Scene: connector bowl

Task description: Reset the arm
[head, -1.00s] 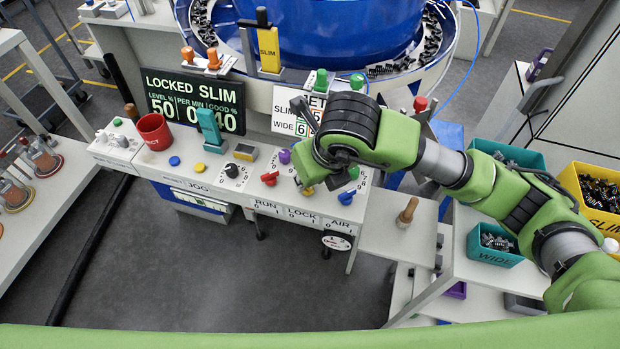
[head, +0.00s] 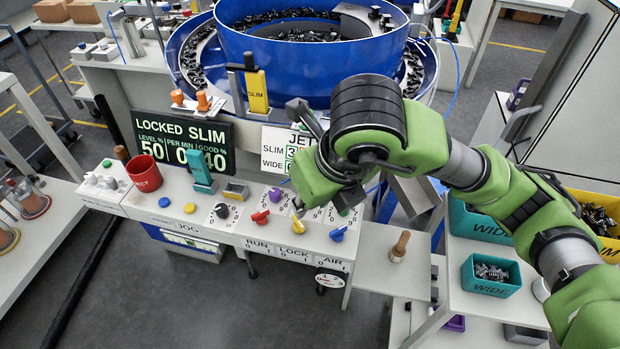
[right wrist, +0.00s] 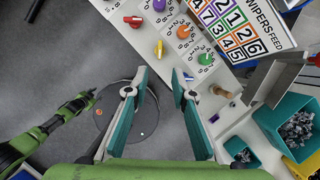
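My right arm (head: 440,160) reaches in from the right in the head view, bent over the right part of the control panel (head: 205,212). Its wrist hangs above the sign and the knobs, and its fingers are hidden there. In the right wrist view my right gripper (right wrist: 160,74) is open, its two teal fingers apart with nothing between them. Below it are floor and the panel's edge. A green arm part of mine (right wrist: 25,145) shows at lower left in that view, with no fingers that I can make out. My left gripper is not visible in the head view.
The panel carries a red cup (head: 144,174), a red knob (head: 260,217), a yellow knob (head: 298,226) and a blue knob (head: 338,233). A blue bowl feeder (head: 300,60) stands behind. Teal bins (head: 490,276) stand at right. Open floor (head: 200,305) lies in front.

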